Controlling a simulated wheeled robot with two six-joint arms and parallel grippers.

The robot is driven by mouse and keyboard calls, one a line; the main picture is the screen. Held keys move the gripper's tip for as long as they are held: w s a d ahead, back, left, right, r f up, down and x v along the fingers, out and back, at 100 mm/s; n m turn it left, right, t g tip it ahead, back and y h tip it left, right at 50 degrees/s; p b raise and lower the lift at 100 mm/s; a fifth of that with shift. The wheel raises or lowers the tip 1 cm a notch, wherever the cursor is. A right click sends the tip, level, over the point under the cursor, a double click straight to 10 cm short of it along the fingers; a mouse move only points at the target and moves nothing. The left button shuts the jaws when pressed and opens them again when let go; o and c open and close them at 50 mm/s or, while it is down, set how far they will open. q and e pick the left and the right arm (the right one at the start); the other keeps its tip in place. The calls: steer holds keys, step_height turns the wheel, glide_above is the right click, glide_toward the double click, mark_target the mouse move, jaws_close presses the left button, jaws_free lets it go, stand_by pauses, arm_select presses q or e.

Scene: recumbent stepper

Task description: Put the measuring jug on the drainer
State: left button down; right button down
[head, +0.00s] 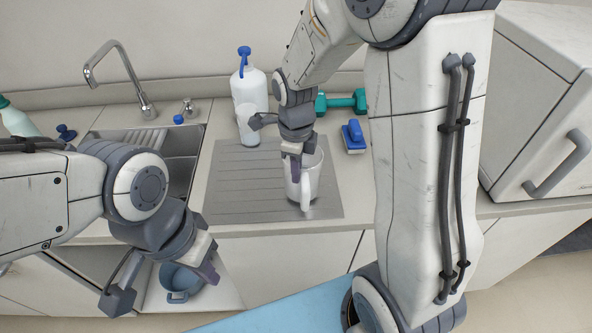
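The measuring jug (311,180) is a whitish vessel with its handle towards me. It appears upright over the right part of the drainer (235,195), a grey grooved metal board beside the sink. Whether its base rests on the board or is slightly above it is unclear. My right gripper (294,170) points down at the jug's left rim, its fingers overlapping the rim. Whether they are closed on the wall is hidden. My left gripper (207,272) is in front of the counter, away from the jug; its finger gap is not clear.
A white bottle with a blue top (251,88) and a tall white cup (247,128) stand at the drainer's back. A blue brush (353,137) and green dumbbell (342,101) lie to the right. The sink (181,165) is left. A blue pot (180,280) sits below the counter.

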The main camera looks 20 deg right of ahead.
steer(key=shift+f, duration=0.5)
steer(key=c, duration=1.5)
jaws_free()
steer(key=shift+f, duration=0.1)
steer(key=o, duration=0.4)
